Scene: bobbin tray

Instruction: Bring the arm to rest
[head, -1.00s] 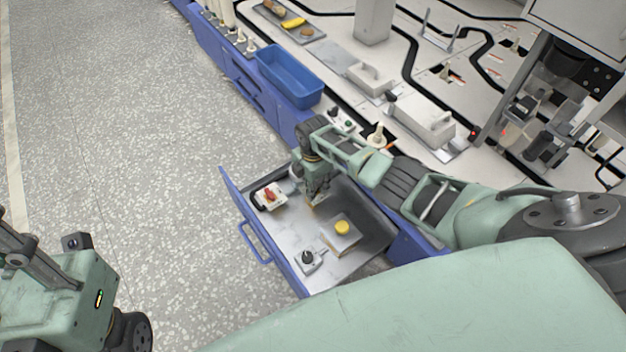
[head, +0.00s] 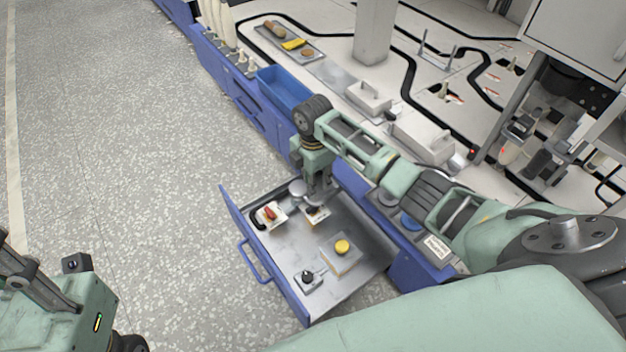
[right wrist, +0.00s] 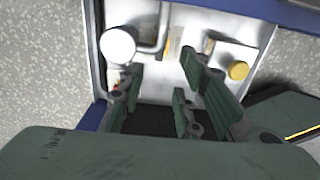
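My right gripper (head: 320,190) points down over the back of the open blue drawer (head: 262,258), its arm reaching in from the right. In the right wrist view its fingers (right wrist: 165,90) are spread apart with nothing visible between them. A small block with a yellow and black top (head: 316,213) lies in the drawer just below the gripper, apart from it as far as I can tell. Part of my left arm (head: 62,312) shows at the lower left, but its gripper does not show clearly.
The drawer also holds a red-knobbed switch (head: 269,214), a yellow-button box (head: 342,248) and a black-knobbed part (head: 307,279). A blue bin (head: 284,88) and white blocks (head: 424,141) stand on the bench behind. The floor at left is clear.

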